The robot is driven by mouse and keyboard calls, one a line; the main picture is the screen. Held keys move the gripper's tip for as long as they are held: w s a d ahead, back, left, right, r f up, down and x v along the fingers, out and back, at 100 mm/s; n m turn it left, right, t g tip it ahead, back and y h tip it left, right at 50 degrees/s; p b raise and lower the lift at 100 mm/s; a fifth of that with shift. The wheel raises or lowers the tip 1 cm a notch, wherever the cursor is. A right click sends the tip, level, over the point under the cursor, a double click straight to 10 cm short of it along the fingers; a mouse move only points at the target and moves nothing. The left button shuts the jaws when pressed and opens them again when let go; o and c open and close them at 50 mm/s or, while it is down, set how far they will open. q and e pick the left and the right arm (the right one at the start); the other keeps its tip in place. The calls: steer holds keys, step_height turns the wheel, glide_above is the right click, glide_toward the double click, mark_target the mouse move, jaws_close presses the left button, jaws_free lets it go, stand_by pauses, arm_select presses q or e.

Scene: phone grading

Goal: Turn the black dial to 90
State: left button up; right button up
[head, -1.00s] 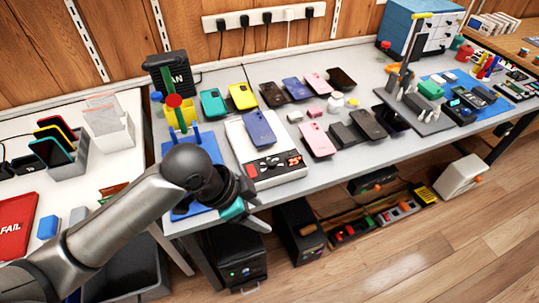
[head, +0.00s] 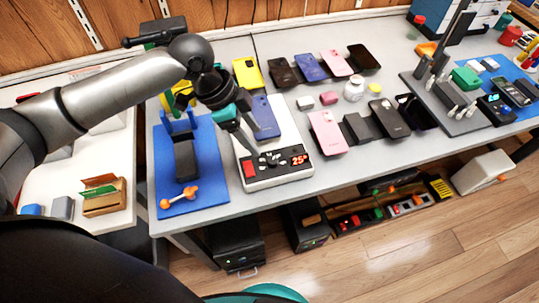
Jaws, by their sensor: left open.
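A white station (head: 287,178) with a black control panel stands at the front of the grey table. Its panel has a red button (head: 250,170) at the left and a red display (head: 299,160) that seems to read 25. Small dark and pale controls (head: 270,160) sit between them; the black dial is too small to make out surely. My left gripper (head: 249,140) is open, pointing down just above the panel's back left part, with its fingers in front of the station. A blue phone (head: 265,115) lies on the station behind the fingers. My right gripper is not in view.
A blue mat (head: 212,203) with a black block and an orange-ended tool lies left of the station. Several phones lie behind and right, including a pink one (head: 327,130) close by. The table's front edge is just before the station.

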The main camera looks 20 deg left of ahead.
mark_target(272, 160)
arm_select(q)
steer(key=b+x, duration=0.2)
steer(key=x, duration=0.6)
steer(key=shift+f, duration=0.1)
steer(key=shift+w+d+f, duration=0.1)
steer(key=shift+d+f, duration=0.15)
steer(key=shift+f, duration=0.3)
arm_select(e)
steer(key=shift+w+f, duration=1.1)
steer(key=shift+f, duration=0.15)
arm_select(q)
steer(key=shift+c, duration=0.3)
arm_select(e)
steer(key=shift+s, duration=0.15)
arm_select(q)
steer(key=shift+c, duration=0.8)
jaws_close()
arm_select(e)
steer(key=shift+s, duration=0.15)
